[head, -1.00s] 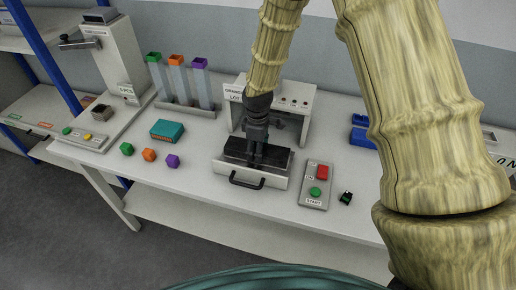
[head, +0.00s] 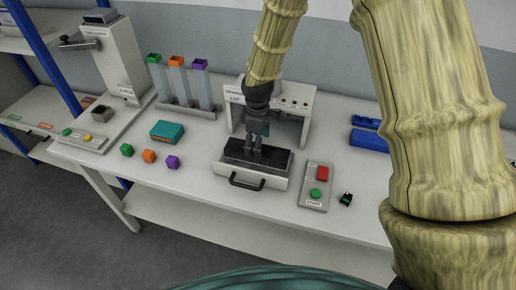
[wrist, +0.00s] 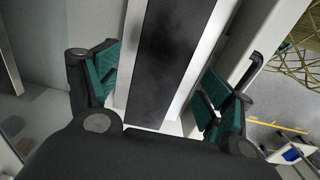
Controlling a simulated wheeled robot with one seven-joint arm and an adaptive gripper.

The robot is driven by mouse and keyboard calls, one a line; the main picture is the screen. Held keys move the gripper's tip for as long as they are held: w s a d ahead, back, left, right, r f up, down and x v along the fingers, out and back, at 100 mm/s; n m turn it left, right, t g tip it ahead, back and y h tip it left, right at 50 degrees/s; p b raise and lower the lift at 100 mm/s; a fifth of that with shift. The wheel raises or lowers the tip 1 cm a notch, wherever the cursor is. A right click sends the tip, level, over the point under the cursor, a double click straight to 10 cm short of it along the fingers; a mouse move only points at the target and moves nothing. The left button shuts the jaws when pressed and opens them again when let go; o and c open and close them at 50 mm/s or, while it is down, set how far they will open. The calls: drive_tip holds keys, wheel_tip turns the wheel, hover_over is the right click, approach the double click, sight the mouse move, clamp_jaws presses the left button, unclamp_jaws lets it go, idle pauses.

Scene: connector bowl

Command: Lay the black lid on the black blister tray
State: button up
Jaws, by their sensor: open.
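A flat black slab (head: 268,157) lies in the open white drawer (head: 240,177) of the press on the table. In the wrist view its dark, mottled top (wrist: 170,60) runs between the pale drawer walls. The black lid and the black blister tray cannot be told apart here; only one black top surface shows. My gripper (head: 254,150) is just above the slab, pointing down. In the wrist view my gripper's green-padded fingers (wrist: 163,90) are spread wide on either side of the black surface, with nothing held between them.
The press housing (head: 295,97) stands behind the drawer. A control box (head: 316,186) with red and green buttons is to its right, beside a small black-green part (head: 346,199). Coloured cubes (head: 149,156) and a teal box (head: 167,131) are left. Blue bins (head: 369,139) stand right.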

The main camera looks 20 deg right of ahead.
wheel_tip(320, 180, up, 8)
idle(0.4)
drive_tip(key=shift+r, duration=0.2)
